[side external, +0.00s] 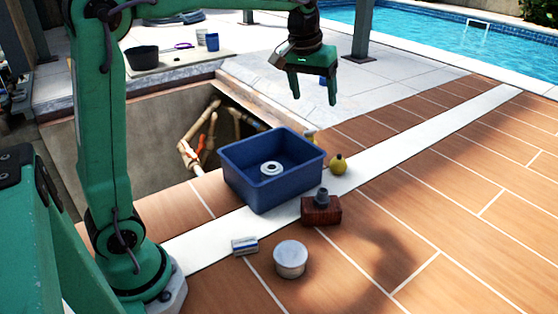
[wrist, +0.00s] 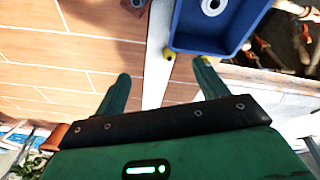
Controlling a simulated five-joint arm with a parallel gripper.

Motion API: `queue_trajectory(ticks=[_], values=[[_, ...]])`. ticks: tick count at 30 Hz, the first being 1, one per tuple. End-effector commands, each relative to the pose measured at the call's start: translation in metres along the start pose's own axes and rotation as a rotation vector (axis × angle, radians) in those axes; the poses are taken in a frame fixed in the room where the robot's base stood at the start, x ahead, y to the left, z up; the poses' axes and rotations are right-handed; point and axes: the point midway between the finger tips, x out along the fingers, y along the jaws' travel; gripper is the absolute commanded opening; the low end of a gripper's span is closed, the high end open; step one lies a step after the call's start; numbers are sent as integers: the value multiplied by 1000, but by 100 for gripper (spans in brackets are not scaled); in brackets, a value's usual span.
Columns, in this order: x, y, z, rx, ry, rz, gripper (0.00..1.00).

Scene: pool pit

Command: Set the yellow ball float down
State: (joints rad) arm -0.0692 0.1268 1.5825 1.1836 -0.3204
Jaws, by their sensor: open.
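The yellow ball float (side external: 338,165), a small yellow ball with a dark top, sits on the tiled deck just right of the blue bin. In the wrist view the float (wrist: 168,54) shows small beside the bin's edge, beyond the fingers. My gripper (side external: 313,98) is open and empty, its fingers pointing down, high above the deck and apart from the float. In the wrist view its two spread fingers (wrist: 162,72) have nothing between them but floor.
The blue bin (side external: 250,190) holds a white ring (side external: 271,169). An open pit with pipes (side external: 190,150) lies behind the bin. Deck at right is clear.

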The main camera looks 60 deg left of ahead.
Motion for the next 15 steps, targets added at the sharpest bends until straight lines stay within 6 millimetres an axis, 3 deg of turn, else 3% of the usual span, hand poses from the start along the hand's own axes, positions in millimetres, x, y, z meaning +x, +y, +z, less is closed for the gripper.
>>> queue_trajectory(ticks=[6,15], values=[[-22,-10,50,82,51,19,72],[-32,-28,121,193,118,40,72]])
